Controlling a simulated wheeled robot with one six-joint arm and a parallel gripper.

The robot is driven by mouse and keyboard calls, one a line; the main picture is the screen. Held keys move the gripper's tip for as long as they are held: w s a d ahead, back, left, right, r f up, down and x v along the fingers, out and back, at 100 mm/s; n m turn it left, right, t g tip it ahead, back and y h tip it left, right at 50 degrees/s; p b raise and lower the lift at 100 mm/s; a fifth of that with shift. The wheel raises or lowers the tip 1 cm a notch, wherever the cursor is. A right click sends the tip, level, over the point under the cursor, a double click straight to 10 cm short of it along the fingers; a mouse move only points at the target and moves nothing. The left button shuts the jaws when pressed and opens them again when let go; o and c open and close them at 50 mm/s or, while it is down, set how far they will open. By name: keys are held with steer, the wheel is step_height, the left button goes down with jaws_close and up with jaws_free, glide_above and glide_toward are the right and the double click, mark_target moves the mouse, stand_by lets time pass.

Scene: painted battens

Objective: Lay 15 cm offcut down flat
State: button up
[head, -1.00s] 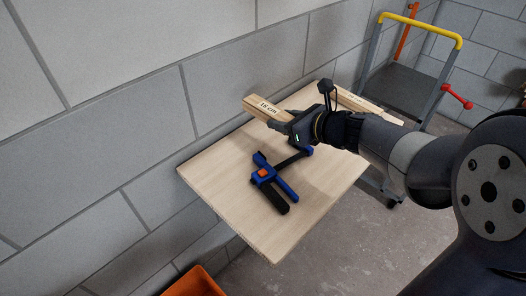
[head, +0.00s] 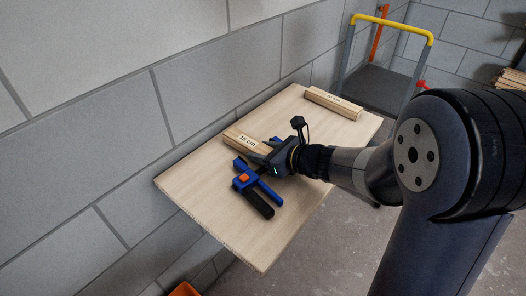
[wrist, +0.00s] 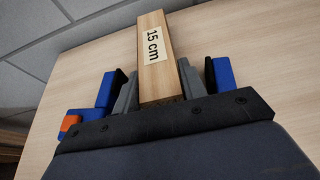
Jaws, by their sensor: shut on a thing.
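The 15 cm offcut (head: 240,139) is a pale wooden batten with a white "15 cm" label. It lies level, label up, low over the wooden table (head: 205,190); I cannot tell whether its underside touches the top. My gripper (head: 263,153) is shut on its near end, which the wrist view shows between the two grey fingers (wrist: 158,90). The offcut (wrist: 153,30) points away from my gripper there.
A blue and black clamp with an orange part (head: 245,178) lies close beside and under my gripper. Another labelled batten (head: 333,103) lies at the table's far end. A block wall runs along the left side. A trolley with a yellow handle (head: 392,25) stands behind.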

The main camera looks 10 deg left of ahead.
steer(key=o, duration=0.8)
steer(key=shift+f, duration=0.15)
steer(key=shift+c, duration=0.2)
steer(key=shift+r, duration=0.2)
steer(key=shift+s+d+r, duration=0.1)
steer(key=shift+d+r, duration=0.05)
steer(key=shift+d, duration=0.1)
steer(key=p+v, duration=0.1)
steer(key=v, duration=1)
steer(key=shift+s+d+r+p, duration=0.1)
steer(key=shift+s+d+p, duration=0.05)
steer(key=shift+p, duration=0.25)
